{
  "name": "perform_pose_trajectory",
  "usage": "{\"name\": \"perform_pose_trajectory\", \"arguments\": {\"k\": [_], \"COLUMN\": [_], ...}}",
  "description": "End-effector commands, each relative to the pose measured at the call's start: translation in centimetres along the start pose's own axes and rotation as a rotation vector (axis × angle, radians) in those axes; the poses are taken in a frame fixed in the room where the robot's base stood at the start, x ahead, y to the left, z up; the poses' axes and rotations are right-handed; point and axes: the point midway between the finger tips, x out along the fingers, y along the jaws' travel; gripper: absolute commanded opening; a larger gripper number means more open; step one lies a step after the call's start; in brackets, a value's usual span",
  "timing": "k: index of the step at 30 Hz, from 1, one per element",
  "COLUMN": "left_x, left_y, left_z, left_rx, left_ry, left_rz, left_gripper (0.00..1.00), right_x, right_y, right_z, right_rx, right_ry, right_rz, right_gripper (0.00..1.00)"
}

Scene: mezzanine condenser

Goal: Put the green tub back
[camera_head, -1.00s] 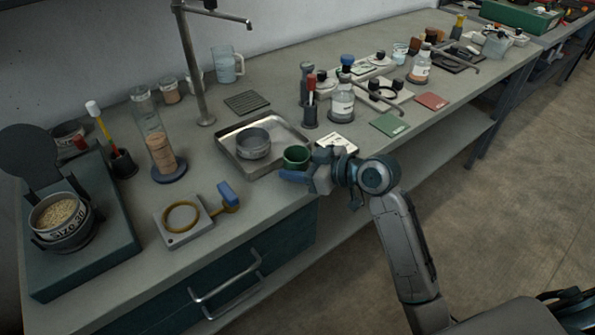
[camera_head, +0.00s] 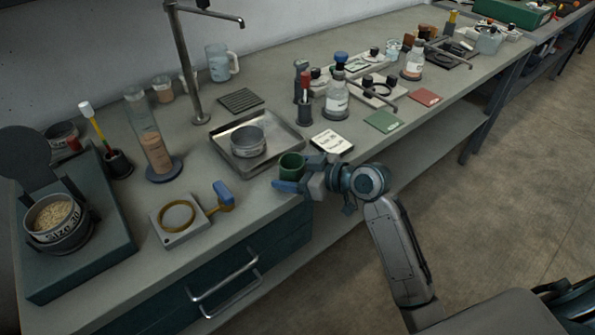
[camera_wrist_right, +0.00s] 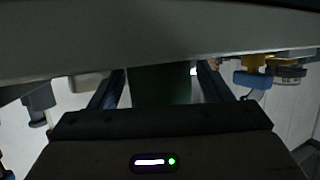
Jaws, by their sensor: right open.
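The green tub (camera_head: 291,166) stands upright near the front edge of the bench, just in front of the metal tray's right corner. My right gripper (camera_head: 289,181) is at the tub, with its jaws open and one finger on either side. In the right wrist view the dark green tub (camera_wrist_right: 160,86) shows between the two fingers (camera_wrist_right: 160,92); that view is dark, and I cannot tell whether a finger touches it. My left gripper is not in view.
The metal tray (camera_head: 221,155) holds a grey round pan (camera_head: 248,141). A plate with a brass ring (camera_head: 178,216) and blue handle lies left. Bottles and stands fill the right side.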

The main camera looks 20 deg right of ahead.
Motion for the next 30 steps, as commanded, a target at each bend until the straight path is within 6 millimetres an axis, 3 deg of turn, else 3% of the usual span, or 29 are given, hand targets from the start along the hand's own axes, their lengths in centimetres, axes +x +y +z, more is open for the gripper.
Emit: {"name": "perform_pose_trajectory", "arguments": {"k": [3, 8, 11, 18, 30], "left_x": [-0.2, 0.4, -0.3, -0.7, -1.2], "left_y": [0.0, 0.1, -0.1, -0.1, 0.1], "left_z": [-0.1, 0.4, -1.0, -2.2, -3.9], "left_rx": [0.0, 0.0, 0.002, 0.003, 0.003], "left_ry": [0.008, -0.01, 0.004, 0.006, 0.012], "left_rz": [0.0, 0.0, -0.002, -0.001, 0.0], "left_gripper": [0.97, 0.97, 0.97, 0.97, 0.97], "right_x": [-0.1, -2.2, -3.8, -7.0, -11.0], "right_y": [0.0, 0.1, 0.1, 0.1, 0.1], "right_z": [-0.4, 0.0, 0.0, 0.0, -0.1], "right_rx": [-0.001, -0.006, -0.007, -0.006, -0.003], "right_ry": [0.0, -0.004, -0.004, -0.005, -0.003], "right_rz": [0.0, 0.003, 0.003, 0.003, 0.002], "right_gripper": [0.72, 0.72, 0.72, 0.72, 0.72]}}
